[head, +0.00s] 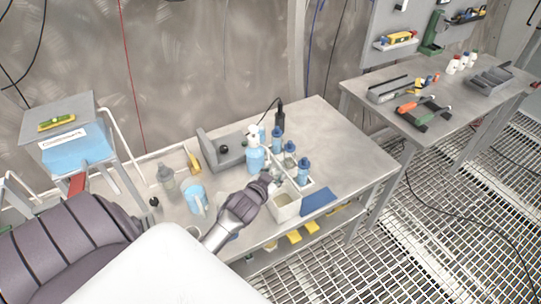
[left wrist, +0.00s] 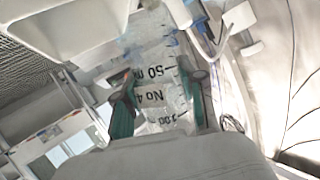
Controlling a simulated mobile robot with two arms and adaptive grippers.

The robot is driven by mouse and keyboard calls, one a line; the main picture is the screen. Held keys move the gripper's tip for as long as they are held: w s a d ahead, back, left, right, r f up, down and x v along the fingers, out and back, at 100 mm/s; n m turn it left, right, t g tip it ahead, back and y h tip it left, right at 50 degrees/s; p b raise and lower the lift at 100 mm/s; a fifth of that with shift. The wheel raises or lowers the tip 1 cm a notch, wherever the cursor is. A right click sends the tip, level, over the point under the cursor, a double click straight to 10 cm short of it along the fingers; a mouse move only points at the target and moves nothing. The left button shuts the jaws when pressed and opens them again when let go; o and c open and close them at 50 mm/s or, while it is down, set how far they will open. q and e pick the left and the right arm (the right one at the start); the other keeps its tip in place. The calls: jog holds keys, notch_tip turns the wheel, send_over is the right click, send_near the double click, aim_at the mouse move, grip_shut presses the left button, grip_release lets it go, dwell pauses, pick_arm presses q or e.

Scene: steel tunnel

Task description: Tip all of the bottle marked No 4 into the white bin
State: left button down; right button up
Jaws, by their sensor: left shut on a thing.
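The bottle marked No 4 (left wrist: 158,92) is clear, with dark graduation marks and numbers. It fills the middle of the left wrist view, between the two fingers of my left gripper (left wrist: 162,100), which is shut on it. In the head view my left gripper (head: 270,184) is just above and left of the white bin (head: 286,213), at the bin's back left corner. The bottle is mostly hidden there, and I cannot tell how far it is tilted or whether anything is flowing. The bin is an open square box at the table's front. My right gripper is not in view.
Behind the bin stand a spray bottle (head: 255,158) and several blue-capped bottles (head: 303,172). A blue mat (head: 319,202) lies right of the bin. A blue jug (head: 196,199) and a grey bottle (head: 167,181) stand left. The table's right end (head: 350,160) is clear.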

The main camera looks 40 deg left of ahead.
pick_arm(q)
jog(key=shift+d+n+h+p, duration=0.3)
jog(key=shift+n+h+p, duration=0.1)
jog(key=shift+n, duration=0.3)
jog(key=shift+w+d+f+n+h, duration=0.1)
jog(key=shift+d+f+n+h, duration=0.05)
jog(key=shift+n+h, duration=0.15)
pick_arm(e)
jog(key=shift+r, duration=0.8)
pick_arm(q)
jog(key=shift+r+p, duration=1.15)
jog(key=shift+r, duration=0.4)
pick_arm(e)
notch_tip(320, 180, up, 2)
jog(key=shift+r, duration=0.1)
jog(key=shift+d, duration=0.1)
